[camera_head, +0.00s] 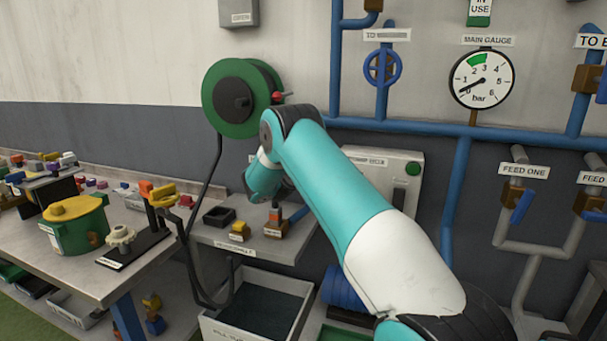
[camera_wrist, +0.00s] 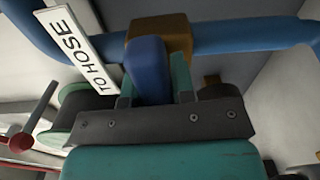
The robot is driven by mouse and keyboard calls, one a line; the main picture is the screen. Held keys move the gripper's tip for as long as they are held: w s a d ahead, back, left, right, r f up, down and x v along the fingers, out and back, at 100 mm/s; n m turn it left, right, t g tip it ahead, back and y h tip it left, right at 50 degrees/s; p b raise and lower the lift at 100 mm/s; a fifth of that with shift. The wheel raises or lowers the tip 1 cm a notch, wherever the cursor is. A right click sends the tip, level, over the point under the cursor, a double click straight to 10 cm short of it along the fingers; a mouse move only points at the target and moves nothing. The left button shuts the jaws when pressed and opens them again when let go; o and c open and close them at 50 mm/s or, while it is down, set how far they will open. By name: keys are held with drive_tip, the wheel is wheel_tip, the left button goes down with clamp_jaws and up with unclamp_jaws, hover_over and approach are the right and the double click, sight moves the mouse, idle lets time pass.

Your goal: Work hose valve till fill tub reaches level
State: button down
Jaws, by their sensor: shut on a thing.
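In the wrist view, my gripper (camera_wrist: 153,88) is shut on a blue lever, the hose valve handle (camera_wrist: 147,65), with a teal finger on each side. The lever joins a brown valve body (camera_wrist: 172,30) on a blue pipe, beside a "TO HOSE" sign (camera_wrist: 72,48). In the head view, my arm hides this valve and my fingertips. The fill tub (camera_head: 297,283) is a pale box at the bottom centre. Its inside is dark blue-grey; I cannot tell the level.
The main gauge (camera_head: 482,79) needle points low, between 0 and 1. A workbench (camera_head: 75,268) at left holds a green pot (camera_head: 75,228) and small parts. A grey shelf (camera_head: 235,243) stands behind the tub. Pipes and "FEED ONE" (camera_head: 524,170) valve are at right.

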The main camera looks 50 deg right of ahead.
drive_tip(key=shift+m+b, duration=0.35)
drive_tip(key=shift+m, duration=0.05)
drive_tip(key=c, duration=1)
unclamp_jaws()
drive_tip(key=shift+o, duration=0.2)
drive_tip(key=b+v, duration=0.6)
drive_tip(key=v, duration=1.1)
drive_tip(key=shift+a, duration=0.2)
